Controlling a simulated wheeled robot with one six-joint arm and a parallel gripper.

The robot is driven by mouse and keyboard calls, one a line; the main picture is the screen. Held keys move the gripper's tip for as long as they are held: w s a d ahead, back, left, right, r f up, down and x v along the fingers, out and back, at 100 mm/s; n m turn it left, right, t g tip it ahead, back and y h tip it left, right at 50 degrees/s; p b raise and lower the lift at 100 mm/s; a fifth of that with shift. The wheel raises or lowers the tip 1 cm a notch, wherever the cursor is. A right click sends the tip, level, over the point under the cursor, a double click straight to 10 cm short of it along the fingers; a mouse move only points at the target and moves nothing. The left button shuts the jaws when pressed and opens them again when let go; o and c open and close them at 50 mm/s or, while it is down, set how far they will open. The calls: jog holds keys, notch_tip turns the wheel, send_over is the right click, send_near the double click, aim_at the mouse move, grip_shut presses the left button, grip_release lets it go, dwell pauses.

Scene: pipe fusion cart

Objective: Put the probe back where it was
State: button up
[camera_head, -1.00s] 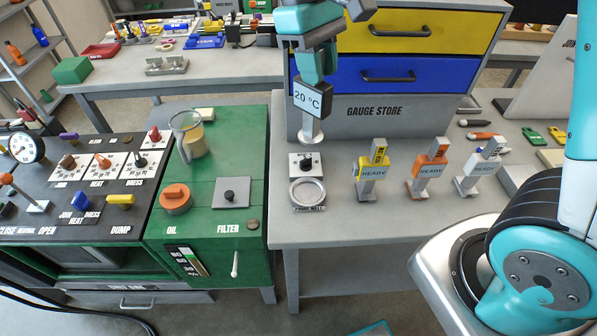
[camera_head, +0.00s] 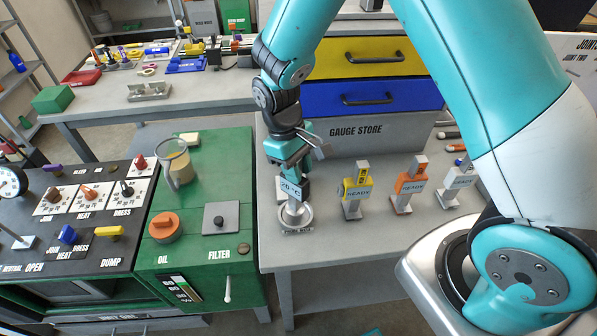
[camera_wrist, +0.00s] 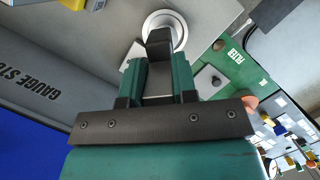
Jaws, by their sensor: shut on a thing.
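The probe (camera_head: 291,190) has a light display reading 20 °C and a round metal foot. It stands roughly upright in my gripper (camera_head: 293,170), which is shut on its upper part. Its foot is over or in the round metal ring holder (camera_head: 297,222) near the bench's left front edge. I cannot tell whether the foot touches the holder. In the wrist view my gripper (camera_wrist: 158,75) points at the pale round holder (camera_wrist: 177,20), and the dark probe body (camera_wrist: 160,42) covers part of it.
Yellow (camera_head: 356,187), orange (camera_head: 408,183) and white (camera_head: 458,180) READY gauges stand right of the holder. The gauge store (camera_head: 372,130) is behind. The green oil and filter unit (camera_head: 240,270) is at left, with a jug (camera_head: 177,165) on it. My arm crosses the right side.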

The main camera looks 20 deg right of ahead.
aim_at(295, 186)
jog(key=shift+f, duration=1.25)
jog(key=shift+f, duration=0.1)
jog(key=o, duration=0.9)
jog(key=shift+c, duration=0.2)
